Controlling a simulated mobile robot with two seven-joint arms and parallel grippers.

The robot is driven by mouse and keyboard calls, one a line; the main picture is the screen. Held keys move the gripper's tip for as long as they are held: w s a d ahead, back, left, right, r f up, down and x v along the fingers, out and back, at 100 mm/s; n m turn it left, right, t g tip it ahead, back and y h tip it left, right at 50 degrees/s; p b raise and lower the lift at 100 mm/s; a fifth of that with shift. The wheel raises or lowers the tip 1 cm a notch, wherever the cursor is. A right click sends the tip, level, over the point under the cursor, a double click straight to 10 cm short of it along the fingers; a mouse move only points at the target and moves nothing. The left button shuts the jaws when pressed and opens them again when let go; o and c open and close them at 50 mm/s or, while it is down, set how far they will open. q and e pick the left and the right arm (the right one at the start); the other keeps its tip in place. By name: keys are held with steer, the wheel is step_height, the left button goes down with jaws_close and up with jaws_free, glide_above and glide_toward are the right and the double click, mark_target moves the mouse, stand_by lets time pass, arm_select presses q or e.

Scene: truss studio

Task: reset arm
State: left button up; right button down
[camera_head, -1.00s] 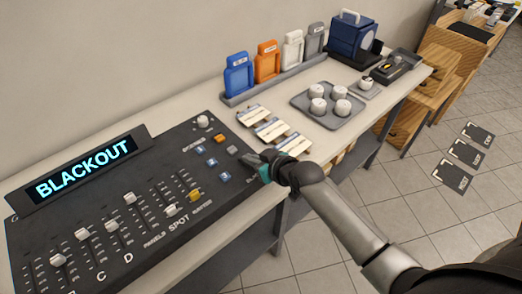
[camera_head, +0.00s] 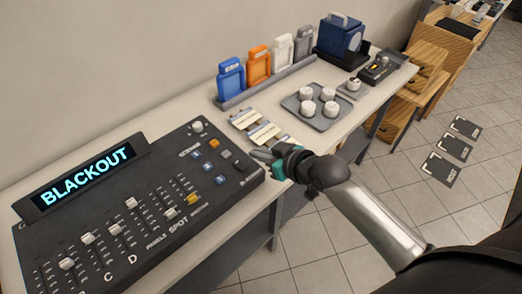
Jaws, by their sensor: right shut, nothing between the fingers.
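My right arm comes in from the lower right. My right gripper (camera_head: 262,157) is shut and empty, just off the right end of the dark lighting console (camera_head: 120,215). It hides part of the table edge there. The console has faders, several small buttons and a display (camera_head: 85,178) reading "BLACKOUT". My left gripper does not show.
A rack with blue (camera_head: 231,78), orange, white and grey tags stands at the back. White-and-wood cards (camera_head: 258,128) lie near my gripper. A tray (camera_head: 303,108) holds several white knobs. A blue box (camera_head: 340,38) stands farther back. Floor mats (camera_head: 440,169) lie at right.

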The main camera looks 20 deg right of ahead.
steer(key=shift+s+d+r, duration=0.1)
steer(key=shift+s+r, duration=0.15)
steer(key=shift+r, duration=0.05)
stand_by(0.4)
steer(key=s+a+f+m+g+h, duration=0.1)
steer(key=s+f+g+h, duration=0.2)
steer(key=s, duration=0.8)
steer(key=s+a+f+m+g+h, duration=0.15)
steer(key=s+g, duration=0.35)
steer(key=s, duration=0.5)
step_height(320, 180, down, 31)
steer(key=s+d+b, duration=0.1)
steer(key=s+b, duration=0.2)
steer(key=b, duration=0.5)
steer(key=s+d+f+g+b, duration=0.1)
steer(key=s+f+b, duration=0.2)
steer(key=s+f, duration=0.4)
steer(key=s+d+f+g+b, duration=0.1)
steer(key=s+f+b, duration=0.2)
steer(key=s+f, duration=0.4)
step_height(320, 180, down, 5)
steer(key=shift+s+d+f+n, duration=0.15)
steer(key=shift+s+d+n, duration=0.1)
steer(key=shift+d+n, duration=0.15)
steer(key=shift+y, duration=0.25)
